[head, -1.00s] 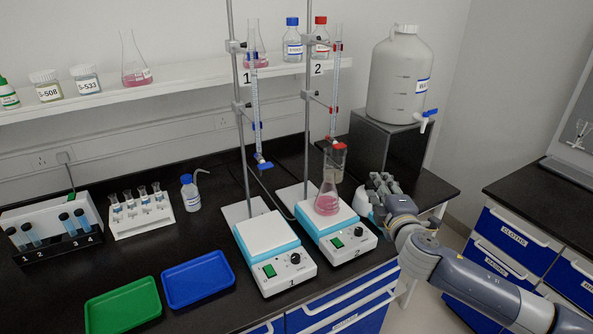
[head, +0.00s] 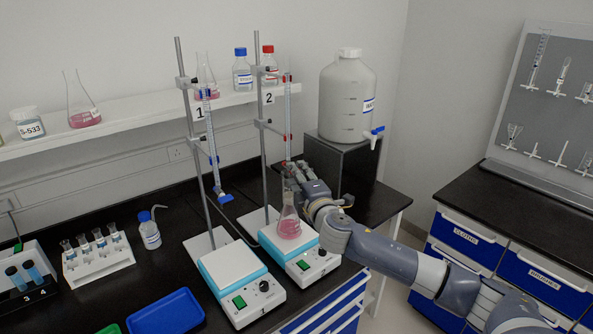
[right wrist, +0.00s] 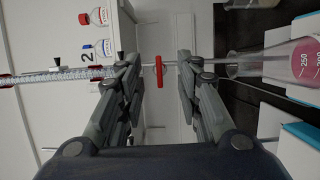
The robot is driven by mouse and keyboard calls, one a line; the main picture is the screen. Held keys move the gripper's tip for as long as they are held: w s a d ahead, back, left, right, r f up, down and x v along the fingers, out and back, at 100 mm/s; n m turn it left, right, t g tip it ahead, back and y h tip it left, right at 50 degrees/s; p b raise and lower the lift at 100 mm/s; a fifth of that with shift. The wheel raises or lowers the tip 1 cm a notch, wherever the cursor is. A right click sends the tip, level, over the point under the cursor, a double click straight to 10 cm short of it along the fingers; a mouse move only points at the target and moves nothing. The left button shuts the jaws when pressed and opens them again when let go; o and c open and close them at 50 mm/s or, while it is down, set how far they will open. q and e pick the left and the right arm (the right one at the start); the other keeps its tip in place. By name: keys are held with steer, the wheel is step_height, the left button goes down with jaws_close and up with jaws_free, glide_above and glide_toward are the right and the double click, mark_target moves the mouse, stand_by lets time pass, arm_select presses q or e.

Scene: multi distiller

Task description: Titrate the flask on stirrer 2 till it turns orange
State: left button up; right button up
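A conical flask (head: 289,228) with pink liquid stands upright on stirrer 2 (head: 306,262). Burette 2 (head: 287,112) is clamped above it, its tip near the flask's mouth. My right gripper (head: 288,168) is raised at the burette's lower end and hides its stopcock in the head view. In the right wrist view, the gripper (right wrist: 160,66) has its fingers apart, with the red stopcock (right wrist: 159,72) between them and a gap on both sides. The flask (right wrist: 300,62) also shows there at the right edge, with pink liquid. My left gripper is not in view.
Stirrer 1 (head: 233,268) stands to the left, under burette 1 (head: 212,150) with a blue stopcock. A large white carboy (head: 346,95) sits on a dark box behind my right arm. A blue tray (head: 166,314) lies at the front left.

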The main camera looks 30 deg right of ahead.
steer(key=shift+x, duration=0.8)
jaws_close()
steer(key=m+p, duration=0.1)
steer(key=p, duration=0.1)
steer(key=shift+r+m+g+p, duration=0.3)
steer(key=shift+m, duration=0.1)
steer(key=shift+f+m+p, duration=0.15)
steer(key=shift+m+p, duration=0.4)
steer(key=shift+m, duration=0.05)
steer(key=shift+f, duration=0.15)
